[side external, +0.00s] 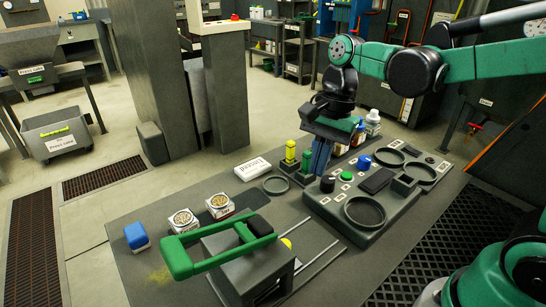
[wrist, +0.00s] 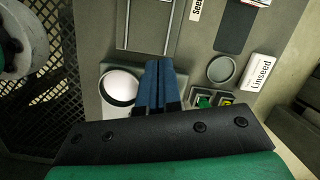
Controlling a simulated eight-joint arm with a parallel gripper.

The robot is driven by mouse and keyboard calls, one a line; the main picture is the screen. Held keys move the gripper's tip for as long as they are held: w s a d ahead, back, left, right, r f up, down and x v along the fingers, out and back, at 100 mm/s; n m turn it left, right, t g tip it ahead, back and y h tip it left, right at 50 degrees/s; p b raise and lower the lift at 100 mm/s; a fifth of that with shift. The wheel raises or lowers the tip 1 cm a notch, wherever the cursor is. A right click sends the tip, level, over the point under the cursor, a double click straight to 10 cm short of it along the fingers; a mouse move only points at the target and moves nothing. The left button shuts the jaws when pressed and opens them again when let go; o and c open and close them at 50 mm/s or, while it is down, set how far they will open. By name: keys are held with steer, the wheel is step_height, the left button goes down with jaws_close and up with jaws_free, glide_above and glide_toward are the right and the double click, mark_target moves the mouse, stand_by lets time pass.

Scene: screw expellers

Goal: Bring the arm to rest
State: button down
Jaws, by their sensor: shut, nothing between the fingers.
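My gripper (side external: 319,158) hangs from the arm above the dark workbench, with its blue fingers together and nothing between them. It is near the left end of the control panel (side external: 400,205), pointing down. In the wrist view, the blue fingers (wrist: 158,72) lie side by side beside a round white disc (wrist: 120,87). The side view does not clearly show the gap between fingertips and bench.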

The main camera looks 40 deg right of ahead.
steer(key=n+t, duration=0.2)
steer(key=n, duration=0.2)
steer(key=s+d+n+t+h, duration=0.1)
steer(key=n+t, duration=0.1)
steer(key=n, duration=0.3)
steer(key=s+d+n+t+h, duration=0.1)
steer(key=n+t, duration=0.2)
steer(key=n, duration=0.2)
steer(key=shift+s+d, duration=0.1)
steer(key=shift+s, duration=0.15)
stand_by(0.5)
